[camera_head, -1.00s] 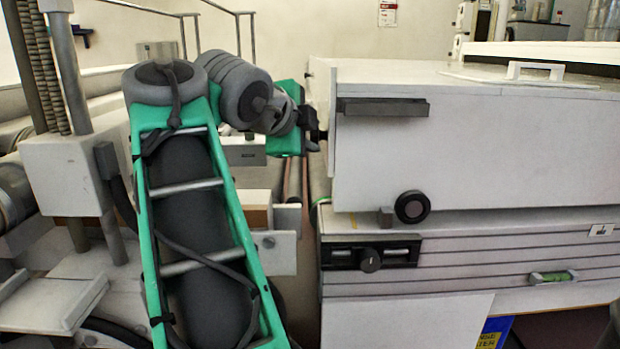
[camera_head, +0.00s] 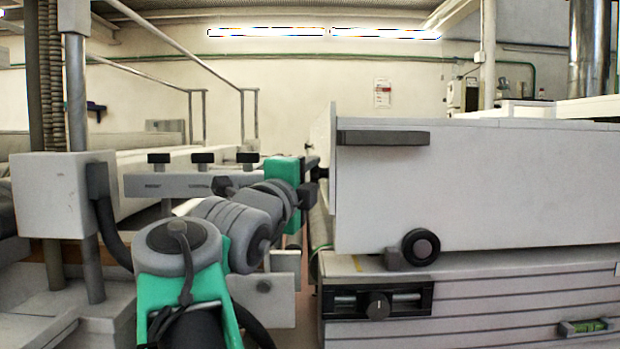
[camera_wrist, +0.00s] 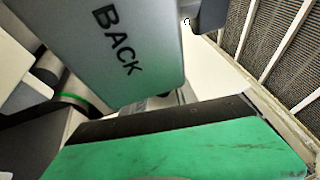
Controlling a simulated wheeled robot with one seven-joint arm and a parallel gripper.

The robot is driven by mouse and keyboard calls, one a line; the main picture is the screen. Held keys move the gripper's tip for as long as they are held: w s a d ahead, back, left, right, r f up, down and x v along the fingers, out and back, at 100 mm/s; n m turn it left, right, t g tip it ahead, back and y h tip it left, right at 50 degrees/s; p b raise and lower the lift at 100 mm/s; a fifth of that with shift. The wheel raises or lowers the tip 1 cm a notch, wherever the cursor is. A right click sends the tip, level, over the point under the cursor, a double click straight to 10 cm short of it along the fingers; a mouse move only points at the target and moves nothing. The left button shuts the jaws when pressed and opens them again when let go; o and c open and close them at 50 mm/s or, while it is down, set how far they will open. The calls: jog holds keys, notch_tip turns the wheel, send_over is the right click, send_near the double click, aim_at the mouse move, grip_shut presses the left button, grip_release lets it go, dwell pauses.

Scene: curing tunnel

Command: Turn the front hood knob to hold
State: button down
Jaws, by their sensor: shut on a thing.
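The white hood (camera_head: 480,185) fills the right of the head view, with a grey bar handle on its side and a round black knob (camera_head: 421,247) at its lower left. My gripper (camera_head: 318,174) reaches the hood's left end, left of and above that knob and apart from it. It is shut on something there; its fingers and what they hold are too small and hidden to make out. In the wrist view, my green gripper body lies below a grey plate (camera_wrist: 120,45) lettered "BACK". No label reading "hold" can be read.
Below the hood, a slotted base carries a dark slider with a knob (camera_head: 378,305) and a green level (camera_head: 586,327). A grey bar with black knobs (camera_head: 190,185) stands behind my arm. A grey block on posts (camera_head: 65,195) is at left.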

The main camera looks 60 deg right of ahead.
dwell(0.4)
jog(key=c, duration=1)
grip_release()
jog(key=shift+o, duration=0.2)
